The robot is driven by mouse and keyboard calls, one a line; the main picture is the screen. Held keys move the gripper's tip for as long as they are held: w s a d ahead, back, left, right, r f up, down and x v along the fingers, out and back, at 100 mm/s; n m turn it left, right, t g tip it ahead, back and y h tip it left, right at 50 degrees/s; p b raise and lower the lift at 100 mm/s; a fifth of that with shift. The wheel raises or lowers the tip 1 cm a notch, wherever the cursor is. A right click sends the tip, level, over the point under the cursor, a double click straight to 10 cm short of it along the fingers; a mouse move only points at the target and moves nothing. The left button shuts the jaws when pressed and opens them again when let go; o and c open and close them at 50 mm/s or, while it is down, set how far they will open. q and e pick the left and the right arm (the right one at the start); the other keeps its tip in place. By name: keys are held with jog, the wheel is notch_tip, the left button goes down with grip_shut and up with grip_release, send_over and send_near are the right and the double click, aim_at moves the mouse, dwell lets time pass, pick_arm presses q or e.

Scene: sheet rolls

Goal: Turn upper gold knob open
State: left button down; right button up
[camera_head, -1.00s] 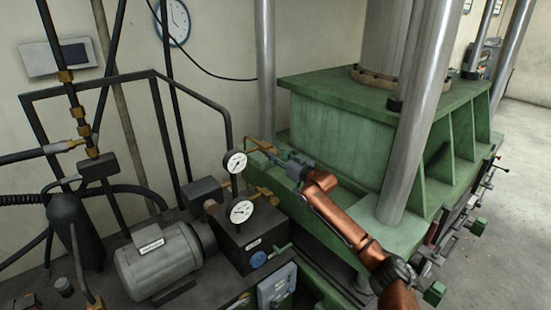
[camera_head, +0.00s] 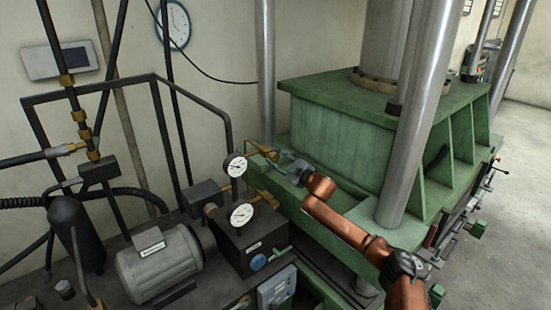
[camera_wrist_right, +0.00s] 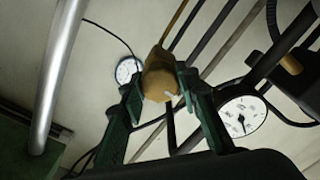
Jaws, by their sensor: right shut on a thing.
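The upper gold knob (camera_wrist_right: 160,82) shows in the right wrist view between the two green fingers of my right gripper (camera_wrist_right: 162,92). The fingers are shut on it from both sides. In the head view my right gripper (camera_head: 272,155) reaches in from the right, by the gold pipe fitting (camera_head: 254,144) beside the upper gauge (camera_head: 235,166). The knob is mostly hidden by the gripper there, and its turn angle cannot be read. My left gripper is not in view.
A lower gauge (camera_head: 241,214) and gold fittings (camera_head: 267,196) sit just below. The green press (camera_head: 335,135) and a steel column (camera_head: 409,140) stand to the right. A grey motor (camera_head: 160,262) and black pipes fill the left.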

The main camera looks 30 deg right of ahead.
jog(key=shift+f+n, duration=0.1)
jog(key=shift+n, duration=0.4)
jog(key=o, duration=1.2)
jog(key=shift+s, duration=0.1)
jog(key=s, duration=0.4)
jog(key=s+d, duration=0.1)
jog(key=s, duration=0.2)
jog(key=s+d, duration=0.1)
jog(key=s, duration=0.3)
jog(key=shift+s, duration=0.3)
jog(key=shift+d, duration=0.1)
